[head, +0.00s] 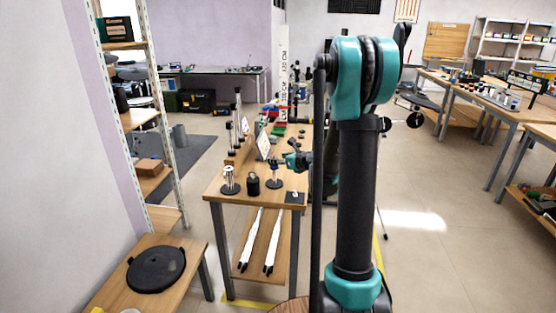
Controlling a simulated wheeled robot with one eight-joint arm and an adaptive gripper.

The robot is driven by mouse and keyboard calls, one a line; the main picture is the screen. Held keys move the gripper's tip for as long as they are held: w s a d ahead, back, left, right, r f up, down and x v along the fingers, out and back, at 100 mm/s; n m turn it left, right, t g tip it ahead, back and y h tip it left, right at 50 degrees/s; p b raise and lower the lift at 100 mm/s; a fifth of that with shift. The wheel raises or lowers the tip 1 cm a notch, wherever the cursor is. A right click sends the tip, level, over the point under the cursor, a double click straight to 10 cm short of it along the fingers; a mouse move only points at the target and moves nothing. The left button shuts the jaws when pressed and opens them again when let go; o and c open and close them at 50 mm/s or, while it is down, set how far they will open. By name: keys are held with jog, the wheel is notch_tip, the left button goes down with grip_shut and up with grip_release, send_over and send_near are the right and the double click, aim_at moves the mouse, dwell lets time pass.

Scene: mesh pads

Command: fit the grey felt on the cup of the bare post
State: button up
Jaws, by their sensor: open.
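On the near end of a wooden table (219,198) stand small items. At the left is a silver post (230,176) upright on a dark round base. In the middle is a black cylinder-like piece (253,186). At the right is a post with a blue part (274,171) on a dark round base. A dark flat square (295,197) lies at the front right corner; I cannot tell whether it is the grey felt. Which post is bare, and its cup, are too small to tell. My gripper (288,160) is open, above the table behind the right post, partly hidden by my arm.
Taller dark posts (238,110) and a white sign (263,146) stand farther back on the table. A shelf rack (140,118) rises at the left. A low bench with a black round lid (156,269) is at the near left. Open floor (440,260) lies to the right.

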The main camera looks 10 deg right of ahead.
jog(key=v, duration=1.1)
jog(key=shift+s, duration=0.15)
jog(key=s+a+f+n+g+h, duration=0.1)
jog(key=s+a+f+n+g, duration=0.15)
jog(key=s+n, duration=0.45)
jog(key=s+a+f+n+g+h, duration=0.1)
jog(key=s+f+n+g, duration=0.1)
jog(key=s+f+n, duration=0.35)
jog(key=s+a+f+n+g+h, duration=0.1)
jog(key=s+a+f+n+g, duration=0.1)
jog(key=s+n, duration=0.65)
jog(key=s+d+f+n+g+h, duration=0.1)
jog(key=s+d+f+n+h, duration=0.2)
jog(key=s+n, duration=0.5)
jog(key=shift+s+d+f+n+g, duration=0.2)
jog(key=shift+n+g, duration=0.15)
jog(key=shift+n, duration=0.45)
